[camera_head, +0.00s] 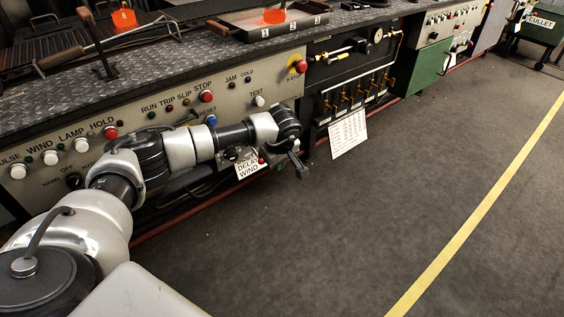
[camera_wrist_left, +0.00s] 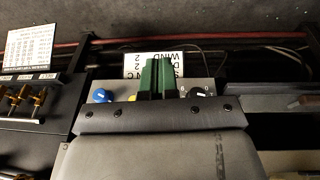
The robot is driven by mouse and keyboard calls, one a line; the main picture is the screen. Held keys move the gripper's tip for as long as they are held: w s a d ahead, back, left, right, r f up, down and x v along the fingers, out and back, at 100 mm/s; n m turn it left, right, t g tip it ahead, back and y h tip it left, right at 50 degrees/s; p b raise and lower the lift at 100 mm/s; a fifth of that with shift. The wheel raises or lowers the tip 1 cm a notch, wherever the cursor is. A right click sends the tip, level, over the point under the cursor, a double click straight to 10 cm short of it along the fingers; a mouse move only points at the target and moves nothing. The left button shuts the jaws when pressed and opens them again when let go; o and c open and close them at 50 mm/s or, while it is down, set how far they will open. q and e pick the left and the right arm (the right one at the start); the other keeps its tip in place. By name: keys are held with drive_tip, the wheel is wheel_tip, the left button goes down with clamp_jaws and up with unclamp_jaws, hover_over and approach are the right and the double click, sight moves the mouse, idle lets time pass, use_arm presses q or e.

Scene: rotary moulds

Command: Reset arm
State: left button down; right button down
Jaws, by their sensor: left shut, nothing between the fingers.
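My left arm (camera_head: 195,147) reaches in from the left along the front of the control panel (camera_head: 225,93). My left gripper (camera_head: 300,168) is at its far end, in front of the panel's lower right, and looks small and dark there. In the left wrist view its two green fingers (camera_wrist_left: 158,77) lie close together, shut with nothing between them. They overlap a white sign (camera_wrist_left: 135,66) about delay and wind in that view. My right gripper is not in view.
The panel carries several buttons and knobs, including a red stop button (camera_head: 206,96) and a blue knob (camera_wrist_left: 102,96) close to the fingers. A red E-stop (camera_head: 301,67) sits at the panel's right end. The floor (camera_head: 400,180) to the right is clear.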

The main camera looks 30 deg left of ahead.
use_arm(q)
drive_tip(key=shift+s+d+r, duration=0.35)
drive_tip(key=shift+d+r, duration=0.15)
drive_tip(key=shift+d, duration=0.15)
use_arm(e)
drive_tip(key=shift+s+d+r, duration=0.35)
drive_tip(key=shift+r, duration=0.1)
use_arm(q)
drive_tip(key=shift+a, duration=0.1)
